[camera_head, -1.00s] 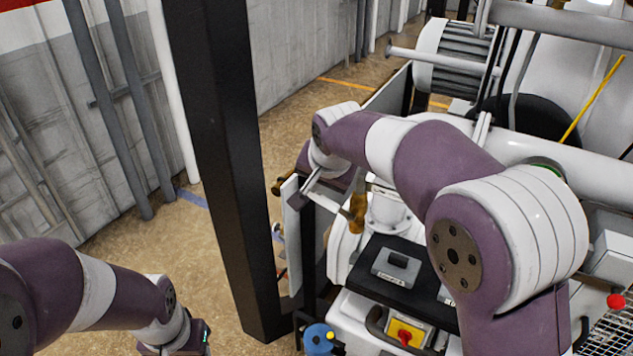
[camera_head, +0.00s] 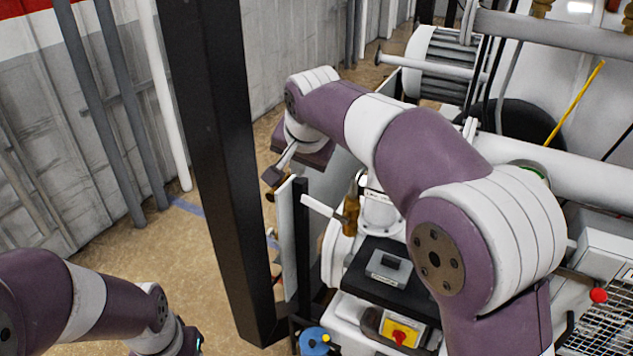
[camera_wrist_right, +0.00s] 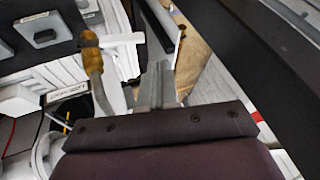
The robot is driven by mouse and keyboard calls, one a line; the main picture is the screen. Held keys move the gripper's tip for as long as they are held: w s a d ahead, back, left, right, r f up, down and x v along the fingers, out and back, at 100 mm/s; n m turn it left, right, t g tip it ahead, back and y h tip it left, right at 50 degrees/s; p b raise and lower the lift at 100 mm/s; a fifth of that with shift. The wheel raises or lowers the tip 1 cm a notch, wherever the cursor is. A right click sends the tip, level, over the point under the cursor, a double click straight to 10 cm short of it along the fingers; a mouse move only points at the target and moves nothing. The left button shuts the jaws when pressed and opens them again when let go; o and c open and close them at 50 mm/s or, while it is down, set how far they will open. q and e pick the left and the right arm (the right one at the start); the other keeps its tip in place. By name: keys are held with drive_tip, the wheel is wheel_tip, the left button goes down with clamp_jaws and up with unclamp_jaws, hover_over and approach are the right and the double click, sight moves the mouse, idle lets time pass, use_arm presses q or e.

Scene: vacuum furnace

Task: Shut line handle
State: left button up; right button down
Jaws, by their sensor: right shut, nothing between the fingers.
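The line handle (camera_head: 318,207) is a short white lever. It sticks out to the left from a brass valve body (camera_head: 350,215) on the white machine. In the right wrist view the handle (camera_wrist_right: 122,40) points right from the brass part (camera_wrist_right: 92,60). My right gripper (camera_head: 273,177) is shut and empty, up and to the left of the handle's free end, apart from it in the head view. In the right wrist view the shut fingers (camera_wrist_right: 157,80) show just beside the handle's end. Of my left arm only the wrist shows at the lower left; its fingers are out of view.
A black post (camera_head: 222,170) stands left of the right gripper. A narrow upright panel (camera_head: 287,240) stands below the gripper. A yellow panel with a red knob (camera_head: 399,334) and a black plate with a grey block (camera_head: 389,267) lie right of and below the handle. Floor shows at left.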

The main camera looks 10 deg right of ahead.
use_arm(q)
drive_tip(key=shift+w+r+p, duration=0.25)
drive_tip(key=shift+r+p, duration=1)
drive_tip(key=shift+p, duration=0.2)
use_arm(e)
drive_tip(key=shift+w+a+r, duration=0.25)
drive_tip(key=shift+a+r, duration=0.5)
drive_tip(key=shift+a, duration=0.2)
drive_tip(key=shift+w+a+r, duration=0.2)
drive_tip(key=shift+a+r, duration=0.55)
drive_tip(key=shift+a, duration=0.15)
